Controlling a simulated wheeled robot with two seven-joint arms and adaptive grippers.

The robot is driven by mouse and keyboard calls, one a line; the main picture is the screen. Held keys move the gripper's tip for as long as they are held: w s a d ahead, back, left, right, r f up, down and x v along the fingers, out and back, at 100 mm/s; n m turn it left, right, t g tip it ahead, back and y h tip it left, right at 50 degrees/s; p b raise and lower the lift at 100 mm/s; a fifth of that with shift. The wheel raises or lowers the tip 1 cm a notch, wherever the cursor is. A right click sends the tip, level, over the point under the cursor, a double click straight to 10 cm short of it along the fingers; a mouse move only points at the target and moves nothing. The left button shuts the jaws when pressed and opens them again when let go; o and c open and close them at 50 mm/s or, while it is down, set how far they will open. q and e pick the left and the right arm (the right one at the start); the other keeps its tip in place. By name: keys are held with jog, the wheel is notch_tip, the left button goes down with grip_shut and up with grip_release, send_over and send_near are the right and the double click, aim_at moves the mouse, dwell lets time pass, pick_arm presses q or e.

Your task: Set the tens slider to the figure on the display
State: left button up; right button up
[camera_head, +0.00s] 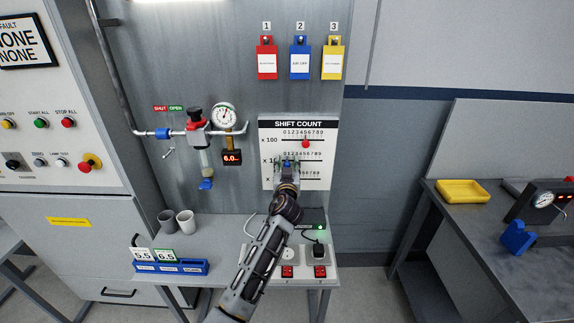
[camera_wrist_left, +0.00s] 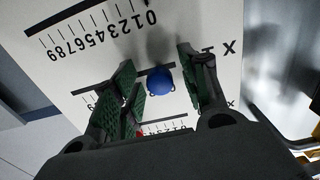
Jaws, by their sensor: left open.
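The white SHIFT COUNT board (camera_head: 318,178) is on the grey wall panel, with slider rows of figures. My left gripper (camera_head: 288,164) is in front of its middle row and hides part of that row's figures. In the left wrist view a blue slider knob (camera_wrist_left: 159,80) shows between the open fingers of my left gripper (camera_wrist_left: 157,75); I cannot tell whether they touch it. The knob is near the low-figure end of its slot. A red knob (camera_head: 305,144) sits on the x 100 row. A small red-lit display (camera_head: 232,158), seemingly reading 6.0, hangs under a gauge. My right gripper is not in view.
A round gauge (camera_head: 224,116) and a valve pipe (camera_head: 150,132) are left of the board. Red, blue and yellow tags (camera_head: 300,65) hang above. Cups (camera_head: 186,222) and a blue rack (camera_head: 190,268) stand on the bench below. A yellow tray (camera_head: 462,191) lies on the right table.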

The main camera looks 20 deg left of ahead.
pick_arm(q)
jog(key=shift+w, duration=0.1)
grip_shut()
dwell(0.4)
